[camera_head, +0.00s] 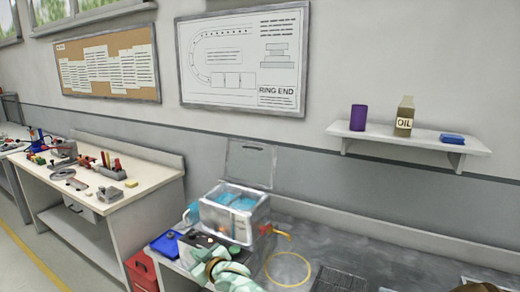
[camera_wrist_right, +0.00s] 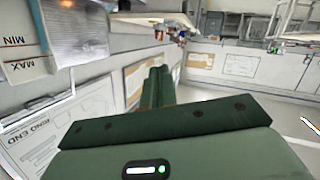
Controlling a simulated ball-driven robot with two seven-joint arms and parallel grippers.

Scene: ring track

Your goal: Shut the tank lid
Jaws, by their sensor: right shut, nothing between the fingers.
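The tank (camera_head: 228,222) is a clear box with blue liquid inside, standing on the grey bench against the wall. Its lid (camera_head: 250,164) is a clear panel standing up, nearly upright, at the tank's back edge; the tank top is open. My right gripper (camera_head: 204,255), pale green, is low in front of the tank, apart from the lid. In the right wrist view its dark green fingers (camera_wrist_right: 155,84) are together with nothing between them. The tank wall with MIN and MAX marks (camera_wrist_right: 22,60) shows at that view's upper left. My left gripper is not in view.
An orange-yellow tap (camera_head: 280,235) sticks out at the tank's right side. A blue tray (camera_head: 166,244) lies left of the tank. A yellow ring mark (camera_head: 288,269) is on the bench. A wall shelf (camera_head: 410,140) holds an oil bottle (camera_head: 404,117) and a purple cup (camera_head: 358,117).

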